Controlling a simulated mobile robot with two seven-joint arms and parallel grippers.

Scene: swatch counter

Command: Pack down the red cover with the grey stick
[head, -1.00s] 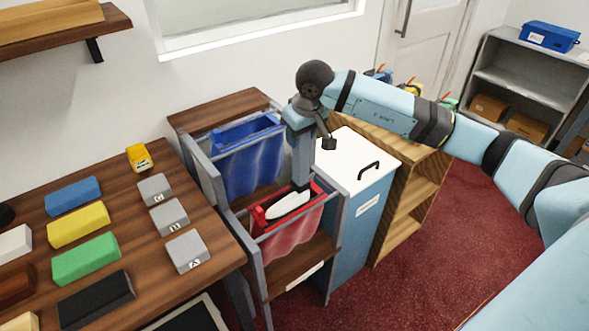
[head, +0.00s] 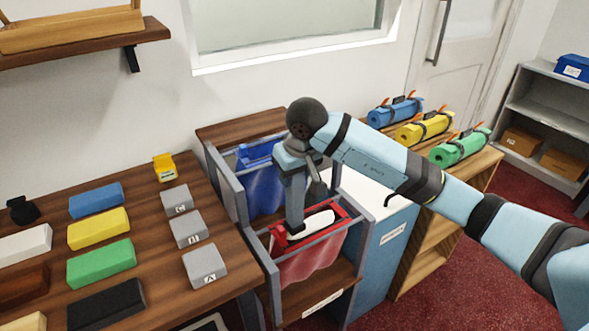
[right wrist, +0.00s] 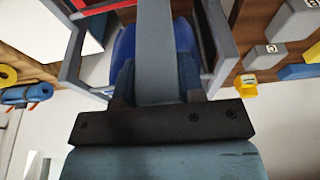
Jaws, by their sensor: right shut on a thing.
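The red cover (head: 312,262) hangs open-topped from a grey frame in the head view, with a white filling (head: 312,223) showing in its mouth. My right gripper (head: 292,165) is above it, shut on the grey stick (head: 295,200). The stick points down, and its lower end is at the left part of the red mouth, beside the white filling. How deep it reaches is hidden. In the right wrist view the stick (right wrist: 155,35) runs between the two fingers (right wrist: 155,78). My left gripper is not in view.
A blue cover (head: 262,190) hangs behind the red one. The wooden table (head: 150,230) at left holds coloured blocks and lettered grey blocks (head: 205,265). A white-topped blue bin (head: 372,250) stands close on the right, then a shelf with rolled mats (head: 425,128).

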